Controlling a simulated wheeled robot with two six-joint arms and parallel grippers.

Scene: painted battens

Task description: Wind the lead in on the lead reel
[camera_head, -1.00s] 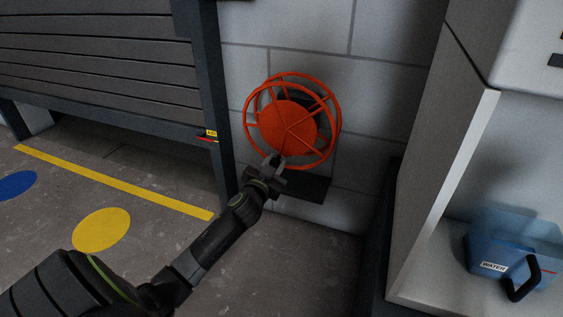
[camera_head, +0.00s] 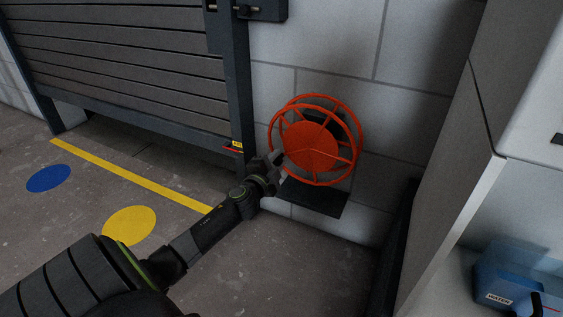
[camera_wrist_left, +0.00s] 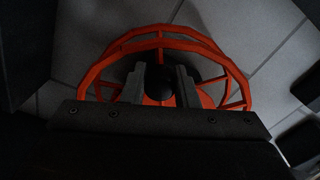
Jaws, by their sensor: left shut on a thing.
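The lead reel (camera_head: 312,146) is an orange wheel with a wire rim, spokes and a solid orange disc, mounted on the grey block wall. My left gripper (camera_head: 276,158) is at the lower left of the reel's face, by its rim. In the left wrist view the reel (camera_wrist_left: 122,46) fills the middle, and a dark round knob (camera_wrist_left: 160,83) sits between the fingers of my left gripper (camera_wrist_left: 163,80), which is shut on it. I cannot make out the lead itself. My right gripper is not in view.
A dark flat plate (camera_head: 313,198) is below the reel. A slatted grey shutter (camera_head: 130,60) in a dark frame stands left of it. A pale cabinet (camera_head: 450,220) stands at right, with a blue water container (camera_head: 505,283). Floor at left has yellow and blue markings.

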